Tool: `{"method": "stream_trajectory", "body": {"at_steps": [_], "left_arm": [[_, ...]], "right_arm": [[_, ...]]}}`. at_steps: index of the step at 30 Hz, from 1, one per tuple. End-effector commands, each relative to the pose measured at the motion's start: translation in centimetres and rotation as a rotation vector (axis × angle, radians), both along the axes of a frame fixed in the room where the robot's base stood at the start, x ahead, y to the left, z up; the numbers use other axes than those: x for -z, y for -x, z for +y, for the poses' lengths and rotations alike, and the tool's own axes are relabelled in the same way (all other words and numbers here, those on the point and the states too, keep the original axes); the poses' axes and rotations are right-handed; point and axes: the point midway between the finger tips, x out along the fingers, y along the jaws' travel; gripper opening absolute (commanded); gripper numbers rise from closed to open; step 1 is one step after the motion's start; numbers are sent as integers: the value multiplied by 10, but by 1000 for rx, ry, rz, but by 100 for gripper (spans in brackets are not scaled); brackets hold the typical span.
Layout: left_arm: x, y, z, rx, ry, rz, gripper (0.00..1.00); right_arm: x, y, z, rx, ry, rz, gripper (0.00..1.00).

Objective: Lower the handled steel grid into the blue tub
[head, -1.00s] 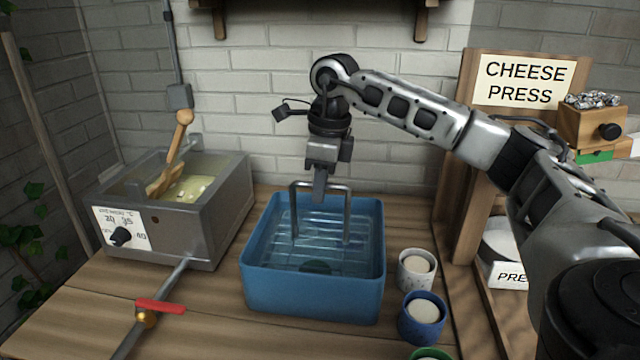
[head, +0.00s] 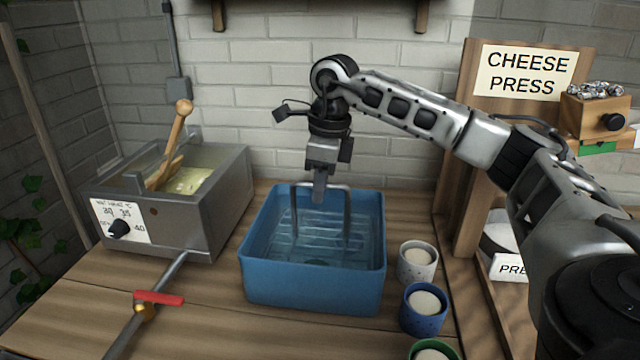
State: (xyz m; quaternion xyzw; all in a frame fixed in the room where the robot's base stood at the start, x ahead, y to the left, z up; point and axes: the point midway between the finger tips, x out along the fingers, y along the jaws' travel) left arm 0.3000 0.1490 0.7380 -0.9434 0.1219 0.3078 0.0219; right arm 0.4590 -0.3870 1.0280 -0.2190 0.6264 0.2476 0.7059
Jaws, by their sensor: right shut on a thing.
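The blue tub (head: 315,288) stands on the wooden counter, its inside showing a clear bluish liquid. The handled steel grid (head: 348,218) has its bars inside the tub, and its tall handle rises above the rim. Whether the bars touch the tub floor I cannot tell. My right gripper (head: 320,190) points down over the tub and is shut on the top bar of the handle. My left gripper is not in view.
A steel vat (head: 205,205) with a wooden paddle (head: 178,130) stands left, a pipe with a red lever (head: 160,298) before it. Several cups, including a speckled white cup (head: 416,262) and a blue cup (head: 423,310), line the tub's right side. The cheese press (head: 480,150) is farther right.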

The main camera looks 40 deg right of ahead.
Motion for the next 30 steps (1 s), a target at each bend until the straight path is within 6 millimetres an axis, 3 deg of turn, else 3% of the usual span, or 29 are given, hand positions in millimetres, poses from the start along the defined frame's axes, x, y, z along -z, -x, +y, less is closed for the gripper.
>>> {"method": "stream_trajectory", "body": {"at_steps": [30], "left_arm": [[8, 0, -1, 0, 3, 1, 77]], "right_arm": [[9, 0, 0, 0, -1, -4, 0]]}}
